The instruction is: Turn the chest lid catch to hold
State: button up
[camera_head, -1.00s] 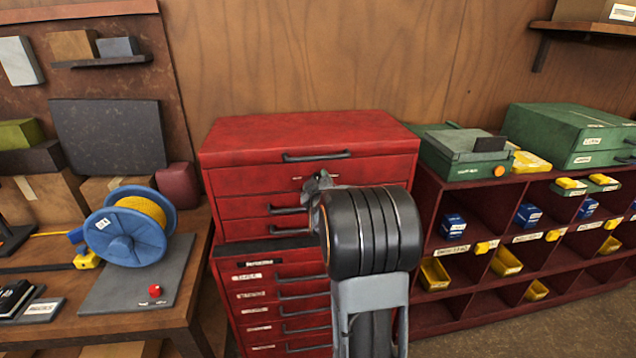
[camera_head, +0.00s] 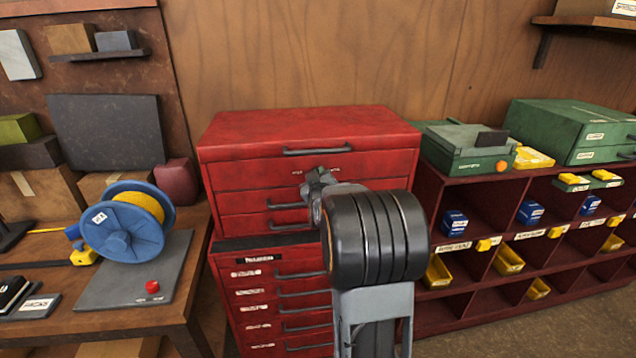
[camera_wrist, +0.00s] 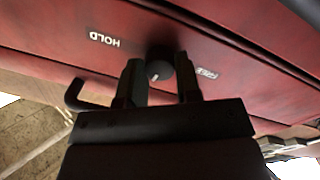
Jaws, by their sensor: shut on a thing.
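The red tool chest (camera_head: 270,181) stands against the wooden wall. Its catch is a round dark knob (camera_wrist: 158,66) on the red front, clear in the wrist view, with a small pale mark on its face. A HOLD label (camera_wrist: 103,38) sits to the knob's left, upside down in this view, and a smaller pale label (camera_wrist: 207,73) to its right. My gripper (camera_wrist: 158,60) is shut on the knob, one finger on each side. In the head view my gripper (camera_head: 318,181) is at the upper front of the chest; my wrist hides the knob there.
A dark lid handle (camera_head: 318,150) runs above my gripper, with drawer handles below. A bench with a blue reel (camera_head: 120,246) stands at left. A dark red shelf rack (camera_head: 460,272) with blue and yellow boxes stands close at right, green cases (camera_head: 560,140) on top.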

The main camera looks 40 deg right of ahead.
jog(key=m+b, duration=0.1)
jog(key=b, duration=0.1)
jog(key=m+b, duration=0.2)
jog(key=b, duration=0.1)
jog(key=m+b, duration=0.2)
jog(key=shift+f+b, duration=0.25)
jog(key=shift+b, duration=0.05)
jog(key=m+b, duration=0.2)
jog(key=m, duration=0.1)
jog(key=m+b, duration=0.1)
jog(key=shift+r+m+y, duration=0.25)
jog(key=shift+m+y, duration=0.05)
jog(key=m, duration=0.2)
jog(key=shift+d+r+m, duration=0.1)
jog(key=shift+r+m, duration=0.1)
jog(key=shift+m, duration=0.1)
jog(key=shift+s+m+y+p, duration=0.1)
jog(key=shift+m+y+p, duration=0.2)
jog(key=shift+m+p, duration=1.1)
jog(key=shift+m, duration=0.5)
jog(key=o, duration=0.9)
jog(key=shift+f, duration=0.1)
jog(key=v, duration=1.4)
jog(key=shift+d+b, duration=0.1)
jog(key=shift+b, duration=0.3)
